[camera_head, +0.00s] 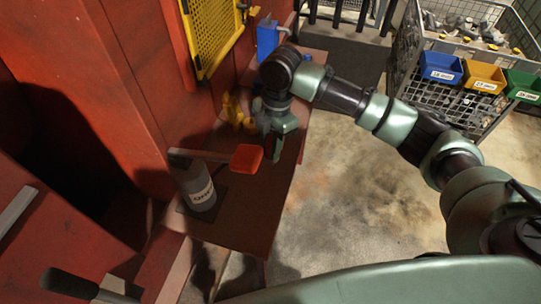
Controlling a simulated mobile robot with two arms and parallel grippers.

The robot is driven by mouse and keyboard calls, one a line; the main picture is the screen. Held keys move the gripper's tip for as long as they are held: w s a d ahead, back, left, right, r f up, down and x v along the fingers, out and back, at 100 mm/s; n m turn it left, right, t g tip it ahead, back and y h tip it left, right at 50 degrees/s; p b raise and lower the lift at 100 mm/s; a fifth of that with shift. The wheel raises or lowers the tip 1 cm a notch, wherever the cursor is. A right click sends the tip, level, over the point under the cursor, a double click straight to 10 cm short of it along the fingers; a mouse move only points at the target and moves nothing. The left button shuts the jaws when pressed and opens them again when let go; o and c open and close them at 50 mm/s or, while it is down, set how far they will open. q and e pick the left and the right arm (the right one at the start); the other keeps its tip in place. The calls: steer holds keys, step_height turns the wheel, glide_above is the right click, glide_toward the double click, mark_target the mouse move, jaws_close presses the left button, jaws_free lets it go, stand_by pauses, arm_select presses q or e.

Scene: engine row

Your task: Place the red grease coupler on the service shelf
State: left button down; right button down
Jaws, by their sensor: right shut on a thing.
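My right gripper (272,146) points down over the narrow red-brown shelf (242,225) and is shut on a small dark red piece, apparently the red grease coupler. The jaws hide most of it, and whether it touches the shelf cannot be told. Just left of the jaws is a bright red block (247,158) at the end of a bar (205,155). The bar reaches over a grey labelled canister (197,190) on a dark square pad. My left gripper does not clearly show.
A blue holder (267,38) and yellow pieces (233,110) are behind the gripper. A yellow perforated panel (213,32) hangs on the red wall. At right, blue (441,68), yellow and green bins hang on a wire cage. Concrete floor (340,215) is clear between.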

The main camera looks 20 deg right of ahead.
steer(key=shift+w+f, duration=0.1)
steer(key=shift+f, duration=0.55)
step_height(320, 180, down, 3)
steer(key=shift+f, duration=0.5)
arm_select(q)
steer(key=shift+r, duration=0.2)
steer(key=shift+s, duration=0.1)
arm_select(e)
steer(key=shift+f, duration=0.15)
steer(key=c, duration=1.1)
jaws_free()
arm_select(q)
steer(key=shift+a+f+b, duration=0.1)
steer(key=shift+f+b, duration=0.5)
steer(key=shift+f, duration=0.2)
arm_select(e)
steer(key=r, duration=0.4)
steer(key=d+r, duration=0.1)
steer(key=r, duration=0.7)
steer(key=shift+w+d+r, duration=0.15)
steer(key=shift+w+d, duration=0.05)
